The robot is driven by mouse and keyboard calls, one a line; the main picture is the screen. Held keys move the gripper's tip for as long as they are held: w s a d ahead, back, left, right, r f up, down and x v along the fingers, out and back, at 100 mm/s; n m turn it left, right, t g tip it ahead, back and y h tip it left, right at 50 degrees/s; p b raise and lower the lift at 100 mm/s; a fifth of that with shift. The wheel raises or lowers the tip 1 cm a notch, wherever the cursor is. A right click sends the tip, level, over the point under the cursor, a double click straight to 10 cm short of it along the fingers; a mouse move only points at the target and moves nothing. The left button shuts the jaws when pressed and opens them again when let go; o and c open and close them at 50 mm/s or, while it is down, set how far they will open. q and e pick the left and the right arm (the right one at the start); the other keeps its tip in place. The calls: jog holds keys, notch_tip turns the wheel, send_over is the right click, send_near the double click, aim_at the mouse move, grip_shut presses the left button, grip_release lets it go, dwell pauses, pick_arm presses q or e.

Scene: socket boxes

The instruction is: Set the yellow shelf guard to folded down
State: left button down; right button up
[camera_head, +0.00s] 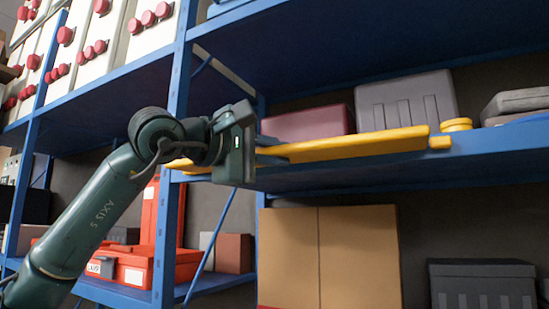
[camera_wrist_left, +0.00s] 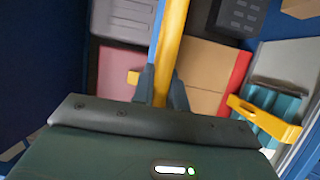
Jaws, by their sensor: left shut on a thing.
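The yellow shelf guard (camera_head: 360,145) is a long bar running along the front edge of the blue middle shelf (camera_head: 490,152), roughly level with the shelf and tilted slightly in the picture. My left gripper (camera_head: 272,155) is shut on the bar toward its left part. In the left wrist view the guard (camera_wrist_left: 171,45) runs up the middle between the two fingers (camera_wrist_left: 162,90), which sit on either side of it. The gripper and wrist hide part of the bar's left portion. My right gripper is not in view.
Behind the guard stand a maroon box (camera_head: 308,123) and a grey case (camera_head: 406,101). Below are cardboard boxes (camera_head: 330,255), a dark crate (camera_head: 483,284) and an orange-red toolbox (camera_head: 125,264). A blue upright (camera_head: 180,75) rises close to my left wrist.

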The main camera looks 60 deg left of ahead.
pick_arm(q)
jog(key=c, duration=1.4)
grip_release()
jog(key=s+d+b, duration=0.1)
jog(key=s+d, duration=0.1)
jog(key=s, duration=1.1)
jog(key=shift+f, duration=0.35)
